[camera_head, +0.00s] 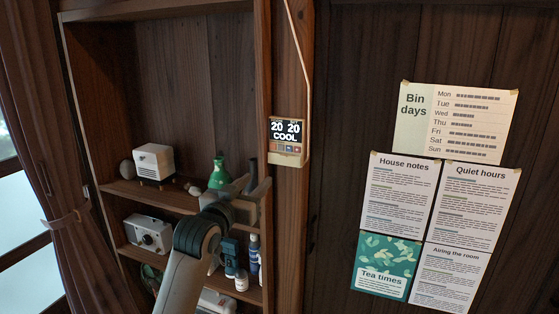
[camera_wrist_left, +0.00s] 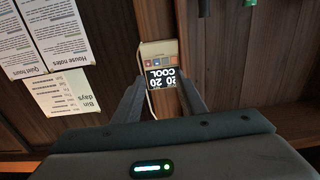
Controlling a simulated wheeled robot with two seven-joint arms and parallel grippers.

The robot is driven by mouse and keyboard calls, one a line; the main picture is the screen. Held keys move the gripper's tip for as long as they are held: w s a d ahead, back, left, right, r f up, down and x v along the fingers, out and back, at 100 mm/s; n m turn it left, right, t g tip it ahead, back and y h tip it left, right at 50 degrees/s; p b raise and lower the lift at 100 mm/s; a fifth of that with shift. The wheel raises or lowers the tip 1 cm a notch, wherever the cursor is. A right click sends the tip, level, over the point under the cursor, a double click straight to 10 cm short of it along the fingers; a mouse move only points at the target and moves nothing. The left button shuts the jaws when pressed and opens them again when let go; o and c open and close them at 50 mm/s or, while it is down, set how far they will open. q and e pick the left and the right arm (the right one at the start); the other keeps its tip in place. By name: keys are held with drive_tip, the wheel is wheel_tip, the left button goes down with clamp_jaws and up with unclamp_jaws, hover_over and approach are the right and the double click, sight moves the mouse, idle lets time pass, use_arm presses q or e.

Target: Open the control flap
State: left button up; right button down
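The wall control unit (camera_head: 287,140) is a small beige box on the wooden post, with a dark display reading "20 20 COOL". A row of small coloured marks or buttons sits under the display, above a plain beige lower part. I cannot tell the flap's exact edges or whether it is shut. The unit shows upside down in the left wrist view (camera_wrist_left: 158,48). My left gripper (camera_head: 259,172) is open and empty, just left of and below the unit in the head view. In the wrist view its fingers (camera_wrist_left: 162,82) flank the unit, seemingly apart from it. My right gripper is out of view.
A wooden shelf (camera_head: 180,201) left of the post holds a white device (camera_head: 154,162), a green flask (camera_head: 218,174), a camera-like box (camera_head: 148,234) and bottles. A cable (camera_head: 300,50) runs down to the unit. Paper notices (camera_head: 456,122) hang on the right wall.

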use_arm(q)
drive_tip(key=shift+w, duration=0.15)
drive_tip(key=p, duration=0.6)
approach(283, 157)
drive_tip(key=x, duration=0.5)
drive_tip(key=shift+w+r, duration=0.1)
drive_tip(key=shift+r, duration=0.05)
drive_tip(key=shift+p+x, duration=0.4)
drive_tip(key=shift+x, duration=0.7)
drive_tip(key=shift+c, duration=0.4)
clamp_jaws()
